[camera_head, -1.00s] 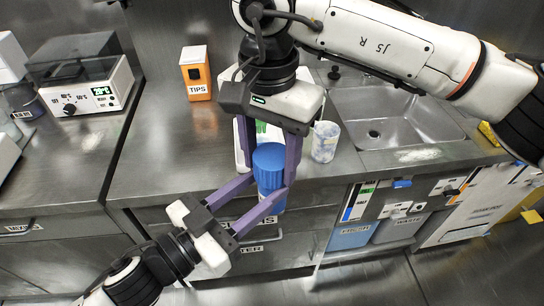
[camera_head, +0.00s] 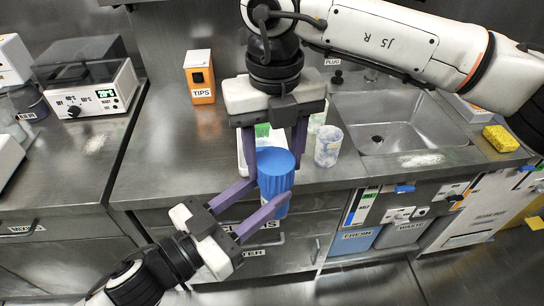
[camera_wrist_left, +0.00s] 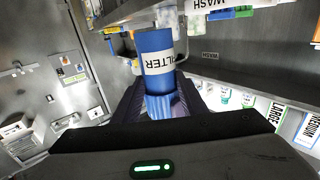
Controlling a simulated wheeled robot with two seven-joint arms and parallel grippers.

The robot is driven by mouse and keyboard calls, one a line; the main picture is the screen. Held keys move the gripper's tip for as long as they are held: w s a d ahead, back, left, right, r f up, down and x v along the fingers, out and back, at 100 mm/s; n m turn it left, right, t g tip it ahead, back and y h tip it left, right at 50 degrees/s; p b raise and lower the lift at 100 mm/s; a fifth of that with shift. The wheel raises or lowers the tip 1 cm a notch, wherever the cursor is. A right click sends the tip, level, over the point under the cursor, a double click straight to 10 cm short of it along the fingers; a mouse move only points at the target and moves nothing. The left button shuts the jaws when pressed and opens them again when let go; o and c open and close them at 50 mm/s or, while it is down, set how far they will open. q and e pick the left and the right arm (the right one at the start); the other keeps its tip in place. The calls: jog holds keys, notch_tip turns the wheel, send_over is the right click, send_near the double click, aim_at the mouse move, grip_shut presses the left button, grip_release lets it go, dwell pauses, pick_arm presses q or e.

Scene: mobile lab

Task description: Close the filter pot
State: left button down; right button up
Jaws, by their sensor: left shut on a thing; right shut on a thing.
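The filter pot is blue, with a ridged lid (camera_head: 276,163) above a smooth body (camera_head: 281,207). The body's "FILTER" label reads upside down in the left wrist view (camera_wrist_left: 155,62). My left gripper (camera_head: 270,191) comes from the lower left, its purple fingers shut around the pot. My right gripper (camera_head: 274,166) comes down from above, its purple fingers shut at the two sides of the lid. The fingers hide parts of the pot, and I cannot tell whether lid and body have a gap between them.
The pot is held at the front edge of the steel counter (camera_head: 150,180). A whitish patterned cup (camera_head: 328,147) stands just right of it. An orange tips box (camera_head: 199,76) is behind to the left, and a sink (camera_head: 405,125) is to the right.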

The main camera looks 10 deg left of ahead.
jog(key=m, duration=0.3)
jog(key=shift+d, duration=0.1)
jog(key=o, duration=1.1)
jog(key=shift+r, duration=0.1)
notch_tip(320, 180, up, 12)
